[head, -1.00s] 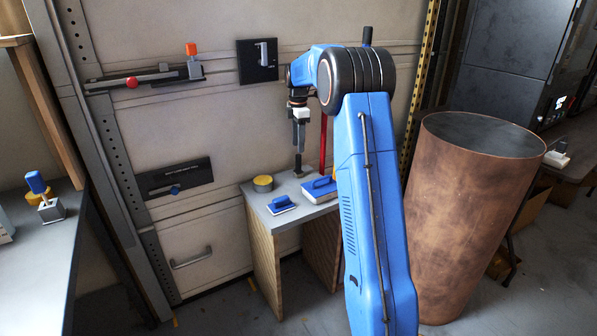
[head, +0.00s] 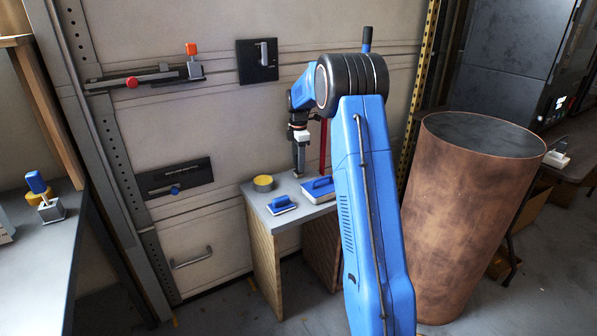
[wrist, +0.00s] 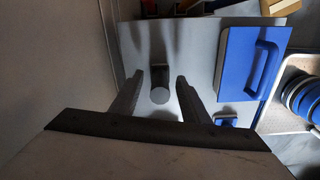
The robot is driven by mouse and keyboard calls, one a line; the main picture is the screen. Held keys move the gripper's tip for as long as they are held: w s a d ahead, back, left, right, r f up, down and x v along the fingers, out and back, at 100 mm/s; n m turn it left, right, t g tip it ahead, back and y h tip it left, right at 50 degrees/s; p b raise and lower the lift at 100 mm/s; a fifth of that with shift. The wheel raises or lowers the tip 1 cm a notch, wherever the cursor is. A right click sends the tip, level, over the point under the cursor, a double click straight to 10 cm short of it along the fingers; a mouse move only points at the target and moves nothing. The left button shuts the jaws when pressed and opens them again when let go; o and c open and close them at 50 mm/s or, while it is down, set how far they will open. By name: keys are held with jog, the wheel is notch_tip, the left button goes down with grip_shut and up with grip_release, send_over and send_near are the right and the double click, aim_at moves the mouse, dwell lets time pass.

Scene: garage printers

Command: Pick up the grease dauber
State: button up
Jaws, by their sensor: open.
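A grey upright piece with a rounded end, which I take to be the grease dauber (wrist: 160,94), stands on the small grey table (head: 284,220). In the wrist view it sits between my two fingers, with a gap on each side. My gripper (head: 300,168) is open and points down at the back of the table. In the head view the gripper hides most of the piece. Its fingers also show in the wrist view (wrist: 160,76).
A blue-handled float (head: 319,189), a small blue brush (head: 281,205) and a yellow-topped tin (head: 263,183) share the table. The panelled wall (head: 215,220) stands close behind. A large copper-brown drum (head: 465,210) is at right. A blue-handled tool (head: 38,184) stands on the left bench.

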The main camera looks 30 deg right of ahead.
grip_shut()
jog(key=shift+r, duration=0.15)
